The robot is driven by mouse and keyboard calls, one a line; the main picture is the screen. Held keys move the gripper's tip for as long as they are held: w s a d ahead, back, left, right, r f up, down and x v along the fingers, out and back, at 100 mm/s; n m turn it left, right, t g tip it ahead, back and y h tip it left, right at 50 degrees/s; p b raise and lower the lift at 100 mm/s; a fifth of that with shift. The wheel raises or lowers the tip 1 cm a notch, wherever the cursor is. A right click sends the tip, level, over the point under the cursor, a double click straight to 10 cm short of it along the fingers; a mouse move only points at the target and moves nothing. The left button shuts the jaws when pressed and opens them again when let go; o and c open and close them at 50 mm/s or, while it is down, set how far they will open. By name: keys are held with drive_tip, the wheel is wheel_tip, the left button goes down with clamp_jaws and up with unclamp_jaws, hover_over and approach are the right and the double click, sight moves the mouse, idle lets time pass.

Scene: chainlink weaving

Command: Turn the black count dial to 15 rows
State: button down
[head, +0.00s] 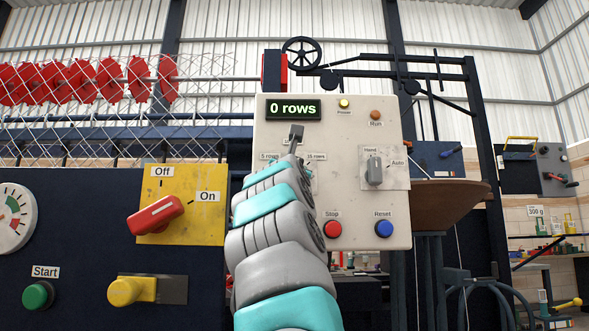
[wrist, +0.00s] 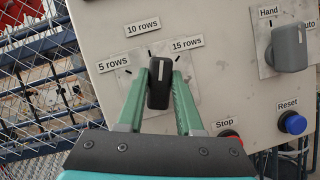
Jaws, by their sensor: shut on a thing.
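The black count dial (wrist: 159,86) sits on a pale plate on the control panel. My gripper (wrist: 159,74) has its two green fingers on either side of the dial, shut on it. The dial's white mark points up in the wrist view, between the "10 rows" label (wrist: 142,27) and the "15 rows" label (wrist: 187,43). The "5 rows" label (wrist: 115,64) is to the left. In the head view the display (head: 293,107) reads "0 rows". My arm hides the dial there.
On the same panel (head: 385,229) are a grey Hand/Auto switch (head: 375,170), a red Stop button (head: 332,229) and a blue Reset button (head: 384,228). To the left are a red Off/On handle (head: 155,215) and chainlink mesh (head: 110,100).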

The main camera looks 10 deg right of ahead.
drive_tip(key=shift+m+g+h+p, duration=0.7)
drive_tip(key=shift+m+h+p, duration=0.25)
drive_tip(key=shift+m, duration=1.15)
drive_tip(key=c, duration=0.6)
unclamp_jaws()
drive_tip(key=shift+o, duration=0.2)
